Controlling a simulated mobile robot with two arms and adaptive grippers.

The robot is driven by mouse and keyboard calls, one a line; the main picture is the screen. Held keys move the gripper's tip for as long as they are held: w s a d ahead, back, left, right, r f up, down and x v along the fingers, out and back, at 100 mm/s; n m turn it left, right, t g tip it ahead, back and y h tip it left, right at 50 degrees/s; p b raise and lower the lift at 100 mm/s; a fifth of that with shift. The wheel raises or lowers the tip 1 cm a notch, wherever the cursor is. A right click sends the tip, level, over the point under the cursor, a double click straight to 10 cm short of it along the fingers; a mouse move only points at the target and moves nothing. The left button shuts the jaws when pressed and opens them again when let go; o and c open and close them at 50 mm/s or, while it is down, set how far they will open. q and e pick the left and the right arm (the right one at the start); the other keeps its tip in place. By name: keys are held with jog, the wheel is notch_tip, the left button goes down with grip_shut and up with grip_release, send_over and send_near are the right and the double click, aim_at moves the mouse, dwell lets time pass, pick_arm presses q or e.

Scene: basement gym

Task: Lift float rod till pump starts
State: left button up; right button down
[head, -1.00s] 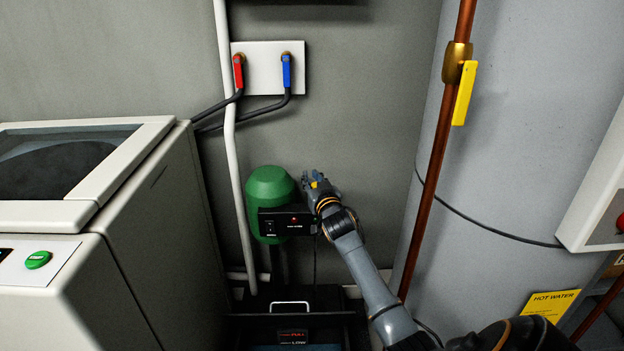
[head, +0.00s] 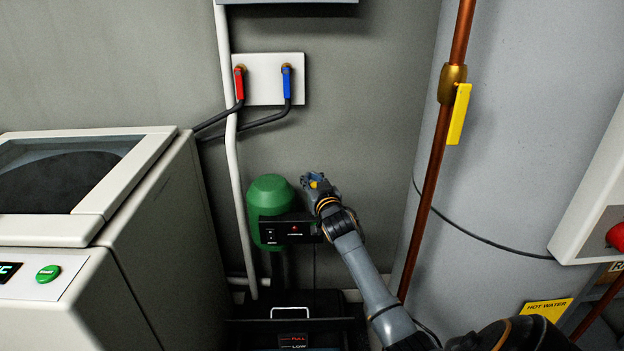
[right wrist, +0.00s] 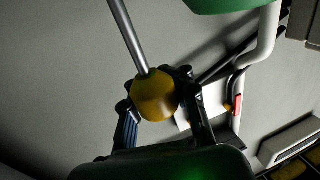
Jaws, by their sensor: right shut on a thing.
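The float rod (right wrist: 127,35) shows in the right wrist view as a thin grey metal rod ending in a yellow ball (right wrist: 156,96). My right gripper (right wrist: 160,92) is shut on the yellow ball, with a finger on either side. In the head view the right gripper (head: 314,184) is just right of the green pump (head: 268,195), and its hand hides most of the ball. The black sump (head: 262,305) with FULL and LOW labels lies below. My left gripper is out of view.
A beige machine (head: 150,240) with a green button stands at left. A white pipe (head: 232,160) runs down the wall beside the pump. A copper pipe (head: 432,170) with a yellow lever and a large grey tank (head: 520,130) stand at right.

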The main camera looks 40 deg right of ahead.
jog(key=shift+r, duration=0.1)
jog(key=c, duration=1.4)
grip_release()
jog(key=v, duration=1.2)
